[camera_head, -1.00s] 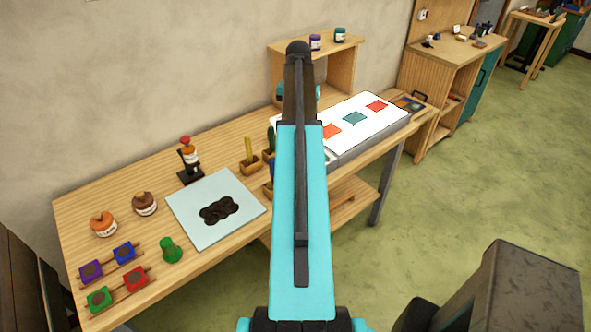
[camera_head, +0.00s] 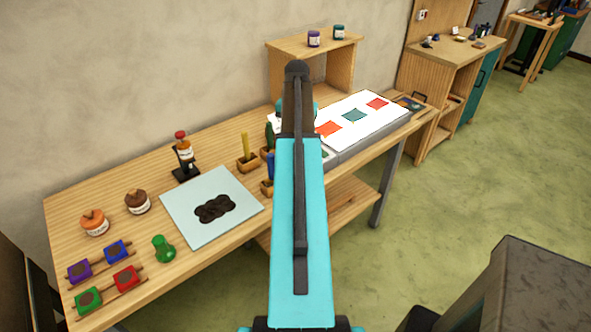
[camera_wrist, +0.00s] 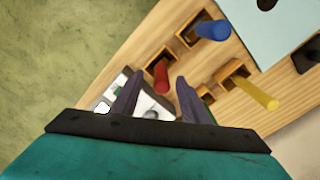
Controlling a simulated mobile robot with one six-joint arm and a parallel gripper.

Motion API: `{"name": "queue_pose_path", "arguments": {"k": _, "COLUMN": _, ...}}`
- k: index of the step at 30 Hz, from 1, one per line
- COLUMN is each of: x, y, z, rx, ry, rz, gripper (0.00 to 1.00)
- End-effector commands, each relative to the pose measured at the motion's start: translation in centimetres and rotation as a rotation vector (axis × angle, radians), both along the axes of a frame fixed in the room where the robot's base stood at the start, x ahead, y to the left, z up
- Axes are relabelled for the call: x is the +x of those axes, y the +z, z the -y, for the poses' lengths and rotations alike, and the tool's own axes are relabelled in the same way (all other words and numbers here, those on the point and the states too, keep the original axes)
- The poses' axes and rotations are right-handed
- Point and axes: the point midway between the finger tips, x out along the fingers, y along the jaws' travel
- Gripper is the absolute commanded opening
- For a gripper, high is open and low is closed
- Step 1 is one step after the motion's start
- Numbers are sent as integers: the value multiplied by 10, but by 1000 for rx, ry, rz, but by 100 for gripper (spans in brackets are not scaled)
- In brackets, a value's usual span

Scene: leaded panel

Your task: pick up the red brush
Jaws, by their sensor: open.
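The red brush (camera_wrist: 161,78) stands in a small wooden holder in the wrist view. In the head view my arm hides it. My gripper (camera_wrist: 160,80) is open, with one dark finger on each side of the red brush in the picture. I cannot tell how far above or around the brush the fingers are. A blue brush (camera_wrist: 212,30) and a yellow brush (camera_wrist: 258,94) stand in their own holders nearby.
A pale glass plate (camera_head: 180,205) with dark blobs lies on the wooden bench (camera_head: 120,182). A white light panel (camera_head: 365,105) with coloured squares is behind my arm. Paint blocks, jars and a green piece (camera_head: 162,249) stand at the left. A shelf box (camera_head: 342,75) stands at the back.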

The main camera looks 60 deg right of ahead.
Motion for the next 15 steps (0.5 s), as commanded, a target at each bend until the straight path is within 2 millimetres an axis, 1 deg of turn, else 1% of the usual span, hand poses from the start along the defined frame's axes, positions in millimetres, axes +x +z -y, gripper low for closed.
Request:
{"name": "queue_pose_path", "arguments": {"k": 11, "x": 1, "y": -1, "z": 0, "rx": 0, "ry": 1, "rz": 0, "gripper": 41}}
{"name": "queue_pose_path", "arguments": {"k": 15, "x": 1, "y": -6, "z": 0, "rx": 0, "ry": 1, "rz": 0, "gripper": 41}}
